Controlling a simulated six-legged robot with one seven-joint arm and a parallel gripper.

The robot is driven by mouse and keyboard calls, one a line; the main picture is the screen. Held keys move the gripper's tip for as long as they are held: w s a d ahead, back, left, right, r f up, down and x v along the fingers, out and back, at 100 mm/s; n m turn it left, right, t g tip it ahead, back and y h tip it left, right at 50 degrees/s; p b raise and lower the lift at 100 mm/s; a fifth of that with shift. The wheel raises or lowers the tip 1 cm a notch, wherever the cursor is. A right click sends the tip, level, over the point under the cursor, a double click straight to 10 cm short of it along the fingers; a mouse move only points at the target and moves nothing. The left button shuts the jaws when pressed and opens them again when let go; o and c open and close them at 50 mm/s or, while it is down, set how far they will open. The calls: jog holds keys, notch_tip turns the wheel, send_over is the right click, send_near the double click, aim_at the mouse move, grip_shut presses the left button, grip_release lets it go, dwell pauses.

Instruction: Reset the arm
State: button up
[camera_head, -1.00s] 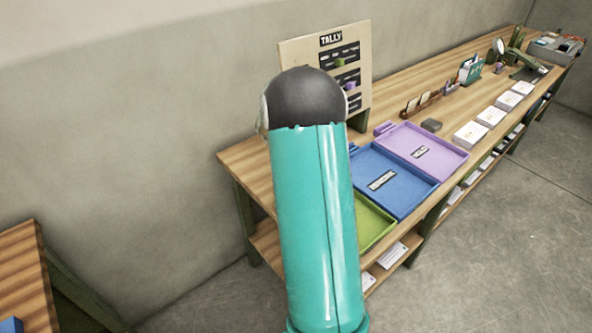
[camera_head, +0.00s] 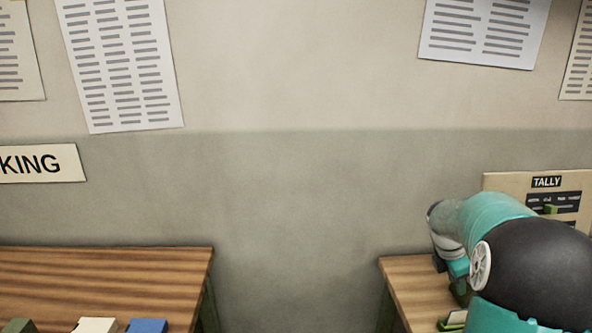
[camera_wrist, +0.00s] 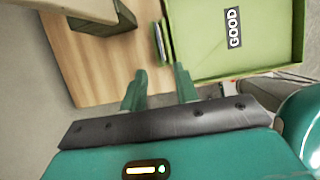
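My arm shows at the right of the head view, bent over the right-hand wooden table (camera_head: 408,273), in front of the tally board. In the wrist view my gripper (camera_wrist: 160,86) has its two green fingers apart, with nothing held between them. It is above the table's end, near the side of a green tray (camera_wrist: 275,58) labelled "GOOD". In the head view most of my gripper is hidden or hard to make out.
The tally board (camera_head: 512,183) stands on the right-hand table. A second wooden table (camera_head: 110,275) at left holds white, blue and green blocks at its front. A gap separates the tables. Printed sheets (camera_head: 120,65) and a sign (camera_head: 40,164) hang on the wall.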

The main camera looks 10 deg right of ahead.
jog(key=s+a+r+m+t, duration=0.1)
jog(key=s+a+r+m, duration=0.2)
jog(key=a, duration=0.4)
jog(key=s+a+r+m+t+y, duration=0.1)
jog(key=s+a+r+m, duration=0.1)
jog(key=a+r, duration=0.35)
jog(key=s+a+r+m+t, duration=0.1)
jog(key=s+a+r+m, duration=0.15)
jog(key=a, duration=0.55)
jog(key=s+a+m+t+y, duration=0.3)
jog(key=s+a+m, duration=0.6)
jog(key=a, duration=0.5)
jog(key=s, duration=0.2)
jog(key=shift+s+f, duration=0.15)
jog(key=shift+s, duration=0.25)
jog(key=shift+s+a, duration=0.1)
